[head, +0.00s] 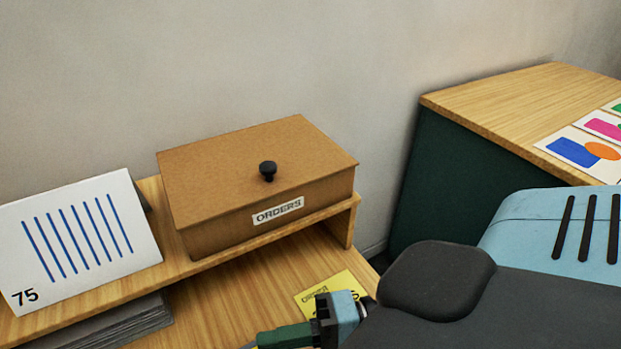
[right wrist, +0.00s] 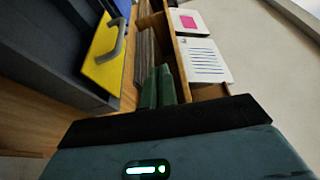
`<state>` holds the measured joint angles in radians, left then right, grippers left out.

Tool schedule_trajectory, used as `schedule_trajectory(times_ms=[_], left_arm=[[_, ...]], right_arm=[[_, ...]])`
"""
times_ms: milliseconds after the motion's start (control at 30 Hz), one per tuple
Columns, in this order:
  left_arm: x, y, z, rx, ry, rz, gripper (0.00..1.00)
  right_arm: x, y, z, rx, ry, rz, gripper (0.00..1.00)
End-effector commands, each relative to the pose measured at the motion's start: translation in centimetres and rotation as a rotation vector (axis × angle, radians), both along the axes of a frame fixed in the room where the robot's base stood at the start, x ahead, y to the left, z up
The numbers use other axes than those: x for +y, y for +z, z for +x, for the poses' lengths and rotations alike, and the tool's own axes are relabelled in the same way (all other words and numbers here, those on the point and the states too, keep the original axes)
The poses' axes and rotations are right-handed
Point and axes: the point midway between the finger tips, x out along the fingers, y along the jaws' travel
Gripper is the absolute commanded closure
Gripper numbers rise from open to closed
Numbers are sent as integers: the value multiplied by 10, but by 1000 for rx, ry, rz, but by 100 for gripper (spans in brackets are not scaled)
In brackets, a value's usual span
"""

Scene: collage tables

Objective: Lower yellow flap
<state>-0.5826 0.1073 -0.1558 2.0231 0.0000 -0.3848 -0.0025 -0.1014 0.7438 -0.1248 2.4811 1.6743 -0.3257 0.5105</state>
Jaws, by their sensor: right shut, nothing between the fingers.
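The yellow flap (right wrist: 103,62) is in the upper left of the right wrist view, a flat yellow panel with a grey bar handle (right wrist: 117,40). It lies along a dark grey body, and I cannot tell how far it is raised. My right gripper (head: 268,340) is at the bottom of the head view, its green fingers pointing left. In the right wrist view its fingertips (right wrist: 158,72) are together and empty, to the right of the flap and apart from it in the picture. My left gripper is not in view.
A brown box (head: 215,180) labelled ORDERS, with a black knob, stands on a wooden shelf (head: 345,222). A white striped card (head: 85,240) stands left of it, above stacked sheets (head: 120,325). A yellow printed card (head: 341,284) lies near my right gripper. Another table (head: 500,98) holds coloured cards.

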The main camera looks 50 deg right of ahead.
Motion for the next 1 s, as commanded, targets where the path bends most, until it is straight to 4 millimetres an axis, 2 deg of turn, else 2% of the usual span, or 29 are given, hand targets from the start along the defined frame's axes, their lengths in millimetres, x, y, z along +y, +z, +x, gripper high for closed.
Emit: schedule_trajectory(times_ms=[67,233,500,1000], left_arm=[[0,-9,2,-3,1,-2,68],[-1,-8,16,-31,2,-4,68],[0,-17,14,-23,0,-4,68],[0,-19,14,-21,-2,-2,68]], right_arm=[[-7,-8,-4,4,3,-3,100],[-24,-11,-9,5,-1,0,100],[-45,-18,-17,1,0,-1,100],[-51,-18,-19,-3,2,-1,100]])
